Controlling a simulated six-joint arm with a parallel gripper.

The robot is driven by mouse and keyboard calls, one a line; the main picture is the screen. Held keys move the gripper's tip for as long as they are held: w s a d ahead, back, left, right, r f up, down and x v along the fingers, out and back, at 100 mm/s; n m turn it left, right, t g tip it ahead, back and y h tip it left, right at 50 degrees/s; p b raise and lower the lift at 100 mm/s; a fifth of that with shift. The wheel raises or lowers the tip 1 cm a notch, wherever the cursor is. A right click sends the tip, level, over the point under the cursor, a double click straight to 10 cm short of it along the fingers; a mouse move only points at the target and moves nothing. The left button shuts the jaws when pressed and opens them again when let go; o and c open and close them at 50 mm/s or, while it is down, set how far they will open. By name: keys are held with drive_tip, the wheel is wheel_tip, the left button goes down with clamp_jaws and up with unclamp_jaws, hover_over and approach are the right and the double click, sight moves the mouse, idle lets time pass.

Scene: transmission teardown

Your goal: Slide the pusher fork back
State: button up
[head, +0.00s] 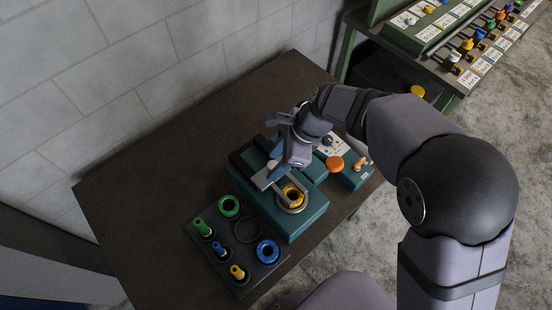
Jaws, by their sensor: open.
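The pusher fork (262,181) is a light grey piece on the teal press fixture (308,213). Its front end reaches towards a yellow ring part (292,194) that sits in a round pale seat on the fixture. My gripper (274,172) is open, just above and behind the fork, beside its small upright post. I cannot tell whether the fingers touch the post. My gripper and wrist hide part of the fork and the back of the fixture.
A dark tray (221,245) in front left holds a green ring, a blue ring and several coloured pegs, with one empty round recess. A teal control box (352,180) with an orange button (335,164) stands right. The table's left side is bare.

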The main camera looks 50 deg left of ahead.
drive_tip(key=shift+c, duration=0.4)
clamp_jaws()
drive_tip(key=shift+a+r, duration=0.15)
drive_tip(key=shift+a, duration=0.1)
drive_tip(key=a+p, duration=0.3)
drive_tip(key=a, duration=0.4)
drive_tip(key=shift+a+p, duration=0.2)
drive_tip(key=shift+p, duration=0.2)
drive_tip(key=shift+o, duration=0.4)
unclamp_jaws()
drive_tip(key=shift+a, duration=0.1)
drive_tip(key=b+v, duration=0.2)
drive_tip(key=v, duration=0.5)
drive_tip(key=shift+b, duration=0.4)
